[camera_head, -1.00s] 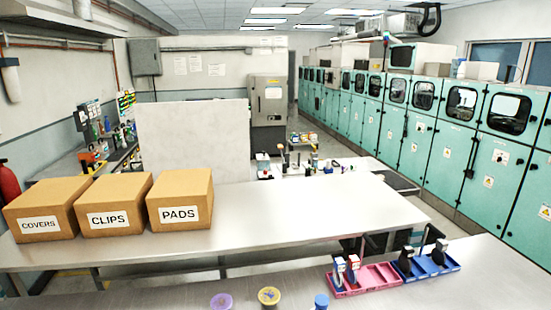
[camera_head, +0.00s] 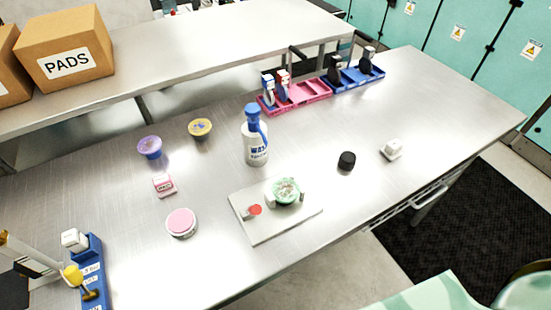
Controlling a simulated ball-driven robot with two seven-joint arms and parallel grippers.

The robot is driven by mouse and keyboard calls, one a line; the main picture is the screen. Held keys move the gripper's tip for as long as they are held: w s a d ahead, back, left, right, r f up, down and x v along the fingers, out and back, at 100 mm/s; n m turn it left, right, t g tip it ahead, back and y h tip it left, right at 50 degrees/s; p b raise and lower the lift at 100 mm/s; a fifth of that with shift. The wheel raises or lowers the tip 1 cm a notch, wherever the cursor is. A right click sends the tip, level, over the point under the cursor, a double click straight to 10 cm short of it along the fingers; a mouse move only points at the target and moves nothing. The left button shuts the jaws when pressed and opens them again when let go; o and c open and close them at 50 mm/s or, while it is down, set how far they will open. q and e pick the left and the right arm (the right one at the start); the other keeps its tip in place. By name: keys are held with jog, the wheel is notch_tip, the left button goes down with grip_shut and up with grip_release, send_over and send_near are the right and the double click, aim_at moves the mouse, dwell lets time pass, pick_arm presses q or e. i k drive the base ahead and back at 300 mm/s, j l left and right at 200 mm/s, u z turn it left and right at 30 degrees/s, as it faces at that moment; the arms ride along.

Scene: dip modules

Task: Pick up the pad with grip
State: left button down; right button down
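I cannot tell for certain which thing is the pad with grip. Possible ones lie loose on the near steel table: a small white block with a raised part (camera_head: 391,149) at the right, a small pink and white labelled block (camera_head: 164,186), and a round pink-topped disc (camera_head: 181,222) left of the middle. A purple round piece (camera_head: 150,147) and a yellow round piece (camera_head: 200,128) lie farther back. Neither of my grippers can be made out in the head view.
A white plate (camera_head: 268,231) holds a green round part (camera_head: 286,191) and a red-tipped piece. A wash bottle (camera_head: 255,142) stands behind it. A black cap (camera_head: 347,161), pink tray (camera_head: 300,103), blue tray (camera_head: 372,77) and blue labelled holder (camera_head: 93,272) are also there.

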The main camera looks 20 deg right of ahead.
aim_at(391, 152)
jog(key=j+z, duration=0.1)
jog(key=z, duration=0.3)
jog(key=k+j+z, duration=0.1)
jog(key=z, duration=0.3)
jog(key=j+z, duration=0.1)
jog(key=z, duration=0.35)
jog(key=k+z, duration=0.15)
jog(key=z, duration=0.25)
